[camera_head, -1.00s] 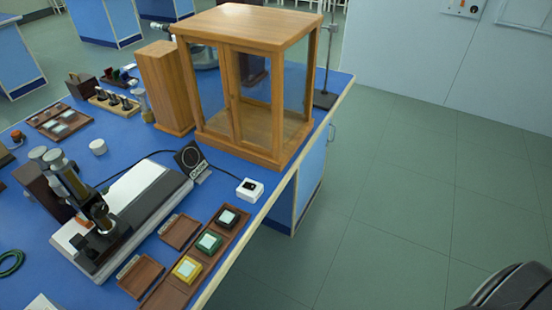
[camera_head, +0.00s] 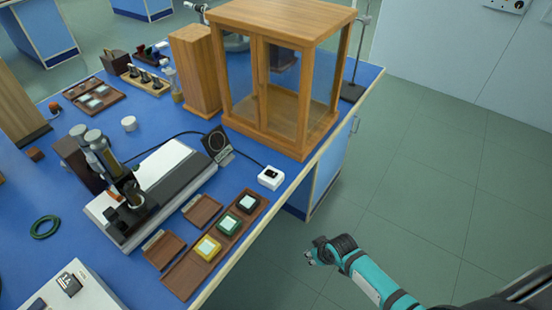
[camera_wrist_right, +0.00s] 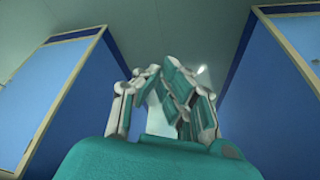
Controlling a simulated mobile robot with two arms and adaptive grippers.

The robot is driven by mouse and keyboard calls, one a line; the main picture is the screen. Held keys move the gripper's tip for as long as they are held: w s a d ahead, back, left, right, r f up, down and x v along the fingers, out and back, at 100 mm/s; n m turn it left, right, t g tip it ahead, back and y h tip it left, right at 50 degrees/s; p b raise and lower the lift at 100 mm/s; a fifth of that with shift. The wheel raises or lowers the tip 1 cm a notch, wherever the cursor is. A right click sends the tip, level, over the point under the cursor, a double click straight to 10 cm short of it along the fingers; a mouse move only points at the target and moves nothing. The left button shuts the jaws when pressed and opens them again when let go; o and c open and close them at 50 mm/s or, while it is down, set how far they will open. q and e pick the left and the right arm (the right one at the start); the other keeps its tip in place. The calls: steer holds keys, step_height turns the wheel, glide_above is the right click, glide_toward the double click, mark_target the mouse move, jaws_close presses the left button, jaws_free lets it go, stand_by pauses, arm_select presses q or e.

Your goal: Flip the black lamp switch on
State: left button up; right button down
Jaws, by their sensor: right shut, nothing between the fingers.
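A small white box with a black switch (camera_head: 271,178) on its top sits near the right edge of the blue bench, in front of the glass-sided wooden cabinet. Whether the switch is on or off is too small to tell. My right gripper (camera_head: 309,256) is over the floor beside the bench, right of and nearer than the switch box, touching nothing. The right wrist view shows its fingers (camera_wrist_right: 163,80) closed together and empty. My left gripper is in neither view.
The wooden cabinet (camera_head: 262,130) stands behind the switch box. A brown tray (camera_head: 180,281) with black, green and yellow blocks lies in front of it. The instrument (camera_head: 128,218) stands to the left. The floor (camera_head: 420,190) right of the bench is clear.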

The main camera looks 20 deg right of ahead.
steer(key=w+a+r+n+y+p, duration=0.1)
steer(key=w+r, duration=0.3)
steer(key=r, duration=0.8)
steer(key=w+a+r+n+t+y, duration=0.1)
steer(key=w+r, duration=0.4)
steer(key=r, duration=0.8)
steer(key=w+a+r+n+y+p, duration=0.1)
steer(key=w+r+n, duration=0.2)
steer(key=r, duration=1)
steer(key=shift+w+a+t+p, duration=0.2)
steer(key=shift+w+t+p, duration=0.15)
steer(key=shift+w, duration=0.3)
steer(key=shift+r, duration=0.1)
steer(key=p, duration=0.1)
glide_above(268, 170)
steer(key=s+d, duration=0.2)
steer(key=f, duration=0.7)
steer(key=shift+s+a+f, duration=0.1)
steer(key=shift+s+a, duration=0.1)
step_height(268, 170, down, 4)
steer(key=shift+r+p, duration=0.2)
steer(key=shift+p, duration=0.35)
steer(key=shift+f, duration=0.55)
